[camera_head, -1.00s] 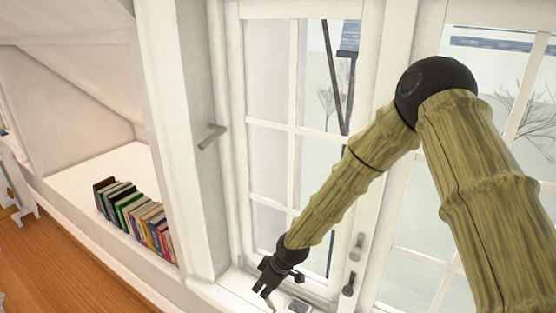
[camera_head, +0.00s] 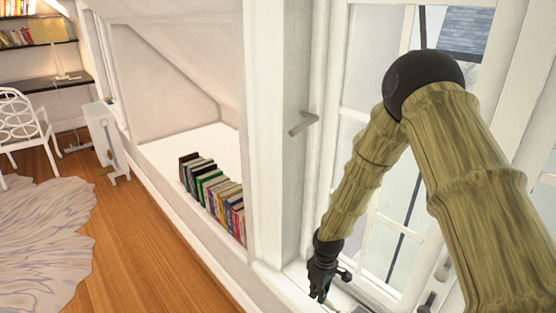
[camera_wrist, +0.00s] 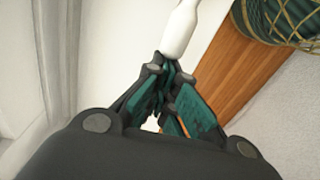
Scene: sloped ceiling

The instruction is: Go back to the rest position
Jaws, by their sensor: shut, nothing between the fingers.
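My gripper (camera_head: 319,296) hangs low from my bent arm in front of the window, beside the white sill. In the wrist view the two dark fingers with teal pads (camera_wrist: 165,62) meet at their tips, and nothing is held between them. A white, rounded object (camera_wrist: 181,30) appears just beyond the tips; I cannot tell whether they touch it.
A row of books (camera_head: 212,190) stands on a white ledge left of the window frame. A white chair (camera_head: 22,125) and a pale rug (camera_head: 45,235) are at the far left. Wooden floor (camera_head: 140,255) is clear between rug and wall. A green netted object (camera_wrist: 280,18) shows in the wrist view.

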